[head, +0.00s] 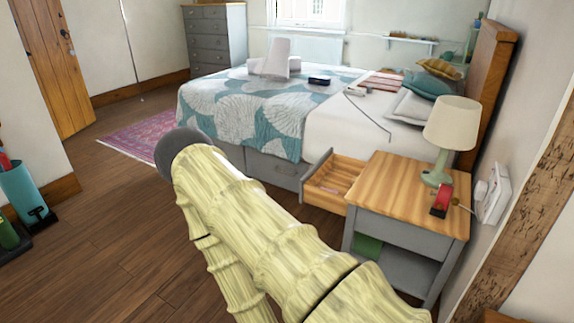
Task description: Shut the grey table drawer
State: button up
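The grey bedside table (403,236) has a wooden top and stands at the right, beside the bed. Its drawer (323,201) is open and sticks out to the left, toward the bed. The wooden inside of the drawer shows and looks empty. My arm, with pale ridged links, crosses the lower middle of the view in front of the table. Its dark rounded end lies left of the drawer, and I see no fingers there. My gripper is not in view.
A lamp (452,128) and a small red object (441,200) stand on the tabletop. A green thing (368,246) is on the shelf below. The bed (325,132) is close behind the drawer. Wooden floor (100,235) is clear at the left.

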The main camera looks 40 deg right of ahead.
aim_at(332, 170)
jog(key=z, duration=0.05)
jog(key=i, duration=1.7)
jog(key=z, duration=0.8)
jog(key=i, duration=1.1)
jog(key=z, duration=1.7)
jog(key=i, duration=0.65)
jog(key=u, duration=1.55)
jog(key=k, duration=0.65)
jog(key=z, duration=1.45)
